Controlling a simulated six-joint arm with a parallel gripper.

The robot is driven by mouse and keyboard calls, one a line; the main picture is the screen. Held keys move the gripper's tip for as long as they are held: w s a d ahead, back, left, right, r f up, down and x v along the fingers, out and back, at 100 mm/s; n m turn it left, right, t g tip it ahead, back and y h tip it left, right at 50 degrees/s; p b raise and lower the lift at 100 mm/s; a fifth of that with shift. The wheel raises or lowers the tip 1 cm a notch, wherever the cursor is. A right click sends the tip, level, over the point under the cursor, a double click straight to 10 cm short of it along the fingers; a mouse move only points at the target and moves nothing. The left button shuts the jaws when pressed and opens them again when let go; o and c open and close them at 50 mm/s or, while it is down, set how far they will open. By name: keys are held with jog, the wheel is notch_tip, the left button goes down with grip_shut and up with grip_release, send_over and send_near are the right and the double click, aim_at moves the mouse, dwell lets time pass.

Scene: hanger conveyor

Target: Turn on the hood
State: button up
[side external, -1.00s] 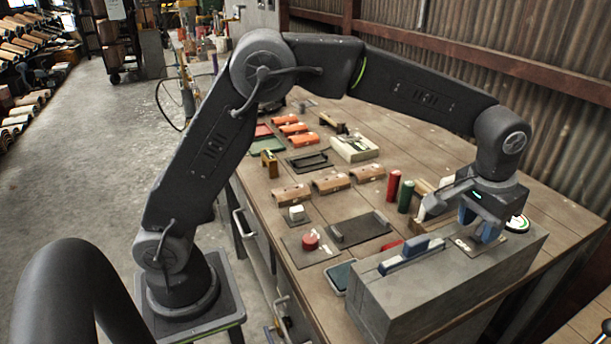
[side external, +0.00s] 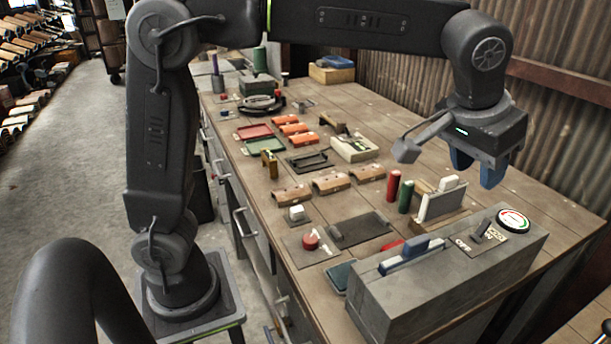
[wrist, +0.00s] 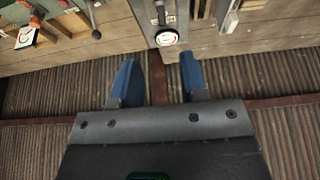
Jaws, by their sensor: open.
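The long grey box (side external: 440,290) stands at the front right of the bench in the side view. Its top carries a plate with a dark switch lever (side external: 488,229) and printed labels; one reads OFF. The lever slants toward the upper right, toward the round white, red and green gauge (side external: 513,219). The gauge also shows in the wrist view (wrist: 167,38), with the switch plate (wrist: 170,17) above it. My gripper (side external: 477,178) is open and empty, raised above and behind the box. Its blue fingers are well apart in the wrist view (wrist: 160,82), touching nothing.
A blue and grey slider handle (side external: 412,254) sits on the box's left part. A white-and-grey block (side external: 441,200) stands behind the box, with red (side external: 393,186) and green (side external: 406,197) cylinders to its left. A corrugated wall (side external: 560,120) rises behind the bench.

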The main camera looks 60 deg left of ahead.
jog(key=s+a+f, duration=0.2)
jog(key=s+a, duration=0.5)
jog(key=s, duration=0.2)
jog(key=s+a+f, duration=0.3)
jog(key=s+a, duration=0.4)
jog(key=s, duration=0.3)
jog(key=shift+a+f+t, duration=0.2)
jog(key=shift+f+t, duration=0.1)
jog(key=shift+t, duration=0.1)
jog(key=shift+s, duration=0.15)
jog(key=shift+s+a+f, duration=0.3)
jog(key=shift+s+f, duration=0.6)
jog(key=shift+s, duration=0.05)
